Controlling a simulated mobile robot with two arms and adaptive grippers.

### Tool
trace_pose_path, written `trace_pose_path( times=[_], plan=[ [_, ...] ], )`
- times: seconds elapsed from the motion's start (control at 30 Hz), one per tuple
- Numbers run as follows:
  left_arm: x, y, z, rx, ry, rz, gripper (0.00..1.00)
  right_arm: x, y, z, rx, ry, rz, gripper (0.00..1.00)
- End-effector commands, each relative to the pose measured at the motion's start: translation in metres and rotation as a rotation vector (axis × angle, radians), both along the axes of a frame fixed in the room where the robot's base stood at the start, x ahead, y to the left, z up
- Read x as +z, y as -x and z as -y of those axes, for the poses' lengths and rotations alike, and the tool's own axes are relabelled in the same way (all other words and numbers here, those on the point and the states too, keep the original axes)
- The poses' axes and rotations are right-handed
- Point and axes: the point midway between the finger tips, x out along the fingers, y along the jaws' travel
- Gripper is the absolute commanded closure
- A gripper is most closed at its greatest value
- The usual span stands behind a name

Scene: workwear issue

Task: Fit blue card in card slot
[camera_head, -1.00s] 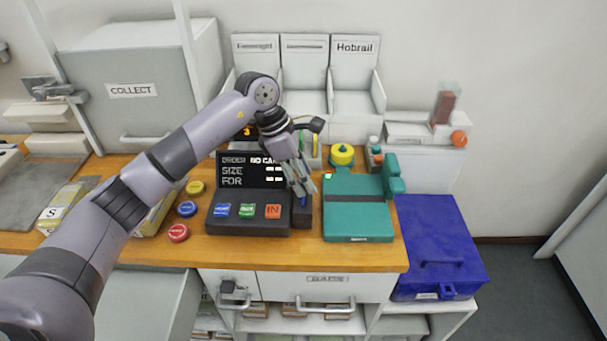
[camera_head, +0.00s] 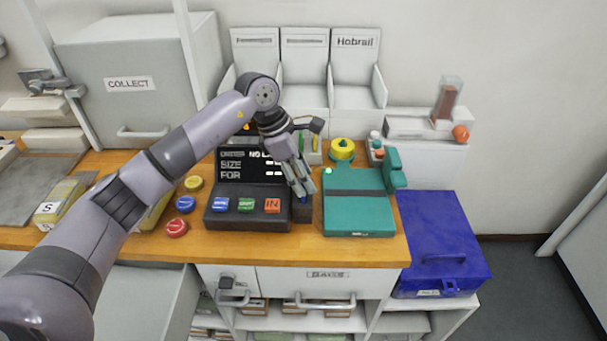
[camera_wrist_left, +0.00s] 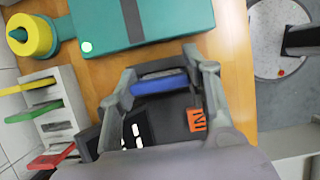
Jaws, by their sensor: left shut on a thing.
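The blue card (camera_wrist_left: 160,84) is between the two fingers of my left gripper (camera_wrist_left: 162,75) in the left wrist view. In the head view my left gripper (camera_head: 304,196) is shut on it and points down at the right end of the black order terminal (camera_head: 248,222). Only a bit of blue shows below the fingertips. The card slot is a dark block (camera_head: 302,214) at the terminal's right side, directly under the fingertips. The card's lower edge appears to be in the slot, but the fingers hide how deep. My right gripper is not in view.
A teal machine (camera_head: 357,214) with a green light stands close to the right of the slot. A yellow round knob (camera_head: 342,150) is behind it. Coloured discs (camera_head: 186,204) lie left of the terminal. A blue box (camera_head: 440,240) stands lower right. The front counter strip is clear.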

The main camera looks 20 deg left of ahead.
Motion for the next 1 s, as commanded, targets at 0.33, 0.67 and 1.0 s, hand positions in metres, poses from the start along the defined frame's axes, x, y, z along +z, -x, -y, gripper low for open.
trace_pose_path(
  times=[0.33,0.67,1.0],
  plan=[
    [-0.0071,0.0,-0.0002,0.0,0.0,0.0,0.75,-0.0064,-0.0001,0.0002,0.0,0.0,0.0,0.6],
    [-0.0069,0.0001,-0.0002,0.0,0.0,0.0,0.75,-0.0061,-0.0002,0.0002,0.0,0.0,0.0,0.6],
    [-0.007,0.0,-0.0001,0.0,0.0,0.0,0.43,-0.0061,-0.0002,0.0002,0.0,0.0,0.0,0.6]
  ],
)
